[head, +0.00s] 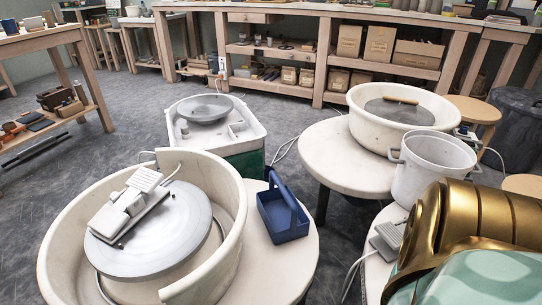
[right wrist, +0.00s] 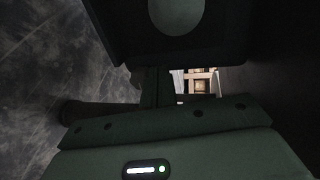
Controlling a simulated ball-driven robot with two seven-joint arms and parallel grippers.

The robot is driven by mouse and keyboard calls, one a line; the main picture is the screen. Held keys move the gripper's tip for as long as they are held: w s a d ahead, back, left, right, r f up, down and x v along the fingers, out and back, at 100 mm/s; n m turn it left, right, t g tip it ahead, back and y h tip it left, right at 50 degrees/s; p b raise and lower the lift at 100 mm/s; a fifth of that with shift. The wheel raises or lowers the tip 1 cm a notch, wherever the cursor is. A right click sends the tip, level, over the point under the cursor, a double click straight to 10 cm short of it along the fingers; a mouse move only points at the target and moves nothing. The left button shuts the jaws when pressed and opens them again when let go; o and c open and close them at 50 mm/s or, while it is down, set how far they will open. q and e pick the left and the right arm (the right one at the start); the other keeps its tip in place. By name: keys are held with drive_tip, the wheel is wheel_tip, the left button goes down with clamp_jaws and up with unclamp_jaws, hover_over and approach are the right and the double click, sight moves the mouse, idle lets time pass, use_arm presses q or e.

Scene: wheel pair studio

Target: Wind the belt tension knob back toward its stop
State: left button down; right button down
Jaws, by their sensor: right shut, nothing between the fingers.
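I cannot make out the belt tension knob in either view. The nearest potter's wheel has a grey wheel head (head: 150,245) inside a cream splash pan (head: 232,215). A second wheel (head: 205,108) with a white top and green side stands behind it. A third wheel, in a cream pan (head: 362,118), is at the right. My right gripper (right wrist: 157,88) shows dimly in the right wrist view, shut and empty, with no knob visible at it. The head view shows my gold and pale green arm at lower right, but no gripper. My left gripper is out of view.
A pale grey pedal-like device (head: 130,205) lies on the near wheel head. A blue caddy (head: 283,215) sits beside that pan. A white two-handled pot (head: 432,165) stands near my right arm. Shelves with boxes (head: 380,45) line the back. Open floor (head: 95,165) lies at left.

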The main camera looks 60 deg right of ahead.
drive_tip(key=s+a, duration=0.1)
drive_tip(key=s, duration=0.1)
drive_tip(key=s+a, duration=0.2)
drive_tip(key=shift+s+a, duration=0.15)
drive_tip(key=shift+a, duration=0.1)
drive_tip(key=w+d, duration=0.3)
drive_tip(key=d, duration=0.3)
drive_tip(key=shift+f+b, duration=0.3)
drive_tip(key=shift+b, duration=0.05)
drive_tip(key=shift+f, duration=0.15)
idle(0.4)
drive_tip(key=shift+w+a, duration=0.4)
drive_tip(key=shift+a, duration=0.1)
drive_tip(key=shift+w+a, duration=0.2)
drive_tip(key=shift+a, duration=0.1)
